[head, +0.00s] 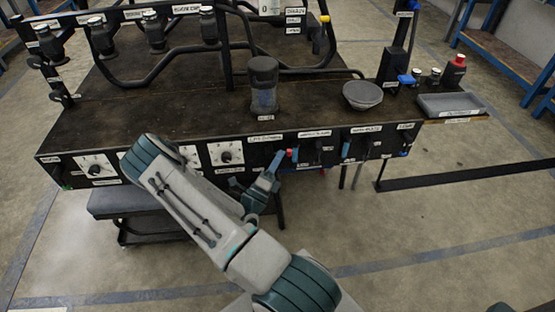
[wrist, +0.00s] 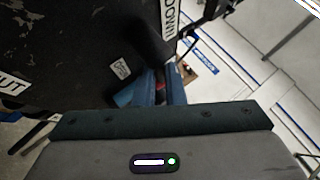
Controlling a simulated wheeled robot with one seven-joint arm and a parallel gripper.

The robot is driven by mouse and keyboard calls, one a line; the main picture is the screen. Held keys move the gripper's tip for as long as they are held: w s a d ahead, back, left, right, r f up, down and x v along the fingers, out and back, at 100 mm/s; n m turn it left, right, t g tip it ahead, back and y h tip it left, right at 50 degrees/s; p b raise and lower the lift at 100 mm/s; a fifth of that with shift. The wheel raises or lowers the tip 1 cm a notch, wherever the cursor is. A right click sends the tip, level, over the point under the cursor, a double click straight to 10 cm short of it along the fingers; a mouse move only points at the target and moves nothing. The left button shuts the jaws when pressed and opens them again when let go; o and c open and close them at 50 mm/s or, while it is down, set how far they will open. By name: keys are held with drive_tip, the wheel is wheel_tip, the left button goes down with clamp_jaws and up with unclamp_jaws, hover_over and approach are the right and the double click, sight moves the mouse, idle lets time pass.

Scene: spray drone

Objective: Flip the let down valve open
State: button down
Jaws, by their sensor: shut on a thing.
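My gripper (head: 272,170) is at the front panel of the bench, below the panel's top edge, near a small red-tipped part (head: 294,155). In the wrist view, my gripper's blue fingers (wrist: 157,95) are shut on a dark, narrow part with some red, which I take to be the let down valve's lever (wrist: 160,88). A label ending in "DOWN" (wrist: 171,22) is beside it on the dark panel, and a label ending "UT" (wrist: 12,88) is at the left. The fingers and wrist hide most of the lever, so its angle cannot be told.
Dials (head: 226,153) sit on the front panel left of my gripper. More levers hang to the right. A dark stool (head: 130,203) stands below left.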

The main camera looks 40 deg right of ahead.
drive_tip(key=c, duration=1.5)
unclamp_jaws()
drive_tip(key=p+v, duration=0.1)
drive_tip(key=v, duration=1.3)
drive_tip(key=shift+d, duration=0.1)
drive_tip(key=s+a+r+m+g+y+p, duration=0.1)
drive_tip(key=s+r+m+g+y+p, duration=0.3)
drive_tip(key=r+m+g, duration=0.6)
drive_tip(key=s+a+r+m+g+y+p, duration=0.25)
drive_tip(key=r+m+g+y+p, duration=0.35)
drive_tip(key=r+m, duration=0.7)
drive_tip(key=s+a+r+m+t+y+p, duration=0.1)
drive_tip(key=a+r+m+t+y+p, duration=0.2)
drive_tip(key=r, duration=0.6)
drive_tip(key=a+r+m+t+y+p, duration=0.4)
drive_tip(key=r+m+y+p, duration=0.1)
drive_tip(key=r, duration=0.4)
drive_tip(key=s+a+r+m+t+y+p, duration=0.1)
drive_tip(key=a+r+m+t+y+p, duration=0.2)
drive_tip(key=r, duration=0.6)
drive_tip(key=shift+s+a+m+t+y+p, duration=0.4)
drive_tip(key=shift+m+t+y+p, duration=0.2)
drive_tip(key=shift+m+t+p, duration=0.25)
